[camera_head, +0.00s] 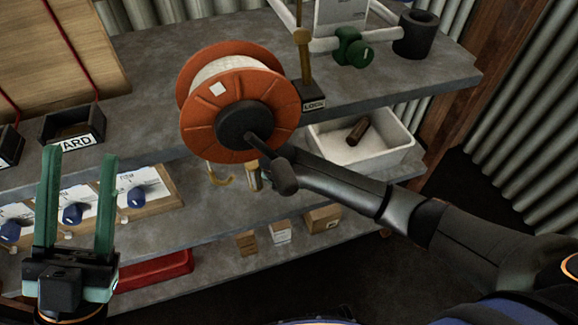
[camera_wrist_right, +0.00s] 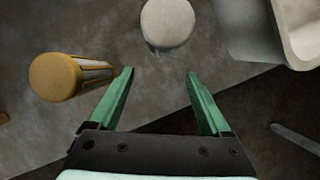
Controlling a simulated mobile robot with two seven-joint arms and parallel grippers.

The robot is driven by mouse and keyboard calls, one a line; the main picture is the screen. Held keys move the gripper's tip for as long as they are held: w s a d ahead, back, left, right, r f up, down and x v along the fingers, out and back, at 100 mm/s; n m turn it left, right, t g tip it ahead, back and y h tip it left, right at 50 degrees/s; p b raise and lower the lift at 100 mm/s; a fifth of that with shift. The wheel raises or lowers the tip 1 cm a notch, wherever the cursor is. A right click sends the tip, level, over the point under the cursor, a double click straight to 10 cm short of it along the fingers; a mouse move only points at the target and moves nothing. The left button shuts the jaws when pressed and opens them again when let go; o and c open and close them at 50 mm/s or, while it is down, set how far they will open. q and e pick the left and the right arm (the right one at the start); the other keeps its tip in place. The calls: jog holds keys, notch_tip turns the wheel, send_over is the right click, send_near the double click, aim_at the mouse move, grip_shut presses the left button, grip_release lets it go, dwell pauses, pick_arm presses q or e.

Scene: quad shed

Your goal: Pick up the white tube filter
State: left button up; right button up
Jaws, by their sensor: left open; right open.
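The white tube filter (camera_wrist_right: 168,27) shows in the right wrist view as a pale cylinder with a round end, on the grey surface at the top middle. My right gripper (camera_wrist_right: 159,72) is open and empty; the filter lies beyond its fingertips, roughly in line with the gap. I cannot make out the filter in the head view, where my right gripper is also hidden. My right arm (camera_head: 345,185) reaches in below the orange reel. My left gripper (camera_head: 79,153) is open and empty, pointing up in front of the shelves at the left.
A yellow-capped filter (camera_wrist_right: 62,76) is left of the right gripper's fingers. A white bin (camera_wrist_right: 270,35) is to the right; it also shows in the head view (camera_head: 398,152). The orange reel (camera_head: 275,85) and its crank knob (camera_head: 286,179) overhang the lower shelf.

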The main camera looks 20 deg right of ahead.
jog(key=shift+w+d, duration=0.25)
jog(key=shift+w, duration=0.35)
jog(key=w, duration=0.1)
jog(key=w+d+b, duration=0.1)
jog(key=w+d, duration=0.1)
jog(key=w, duration=0.1)
jog(key=shift+w+f+b, duration=0.1)
jog(key=shift+f+b, duration=0.2)
jog(key=shift+b, duration=0.1)
jog(key=shift+w+d+f, duration=0.1)
jog(key=shift+f, duration=0.2)
grip_shut()
